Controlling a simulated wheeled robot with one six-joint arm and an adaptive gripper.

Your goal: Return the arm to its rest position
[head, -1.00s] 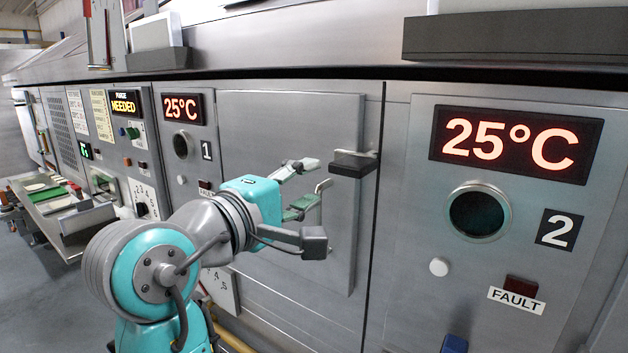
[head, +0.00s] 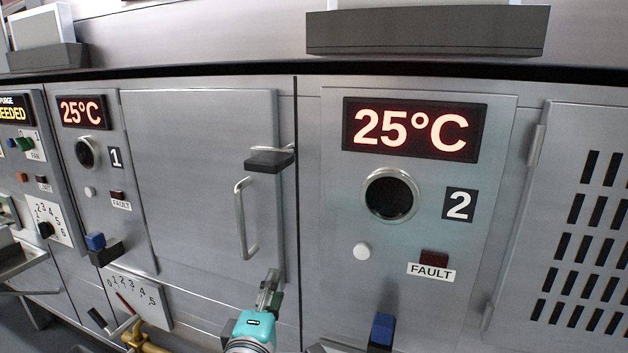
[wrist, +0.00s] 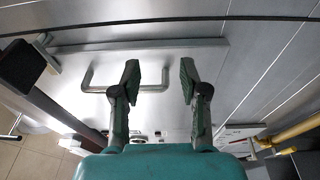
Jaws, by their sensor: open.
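My gripper (head: 270,290) is at the bottom middle of the head view, in front of the lower right part of the grey cabinet door (head: 200,180). In the wrist view my gripper (wrist: 160,85) has its two dark fingers spread apart with nothing between them. The door's bar handle (head: 243,218) stands above and left of my gripper in the head view. In the wrist view the handle (wrist: 100,88) shows behind the fingers, and I cannot tell the gap. The door appears shut. Most of my arm is out of the head view.
A dark latch (head: 270,160) sticks out at the door's right edge. Panel 1 (head: 105,190) and panel 2 (head: 340,250) flank the door, both with 25°C displays. Blue-handled levers (head: 382,328) stick out low. A yellow pipe (head: 150,346) runs low at the left.

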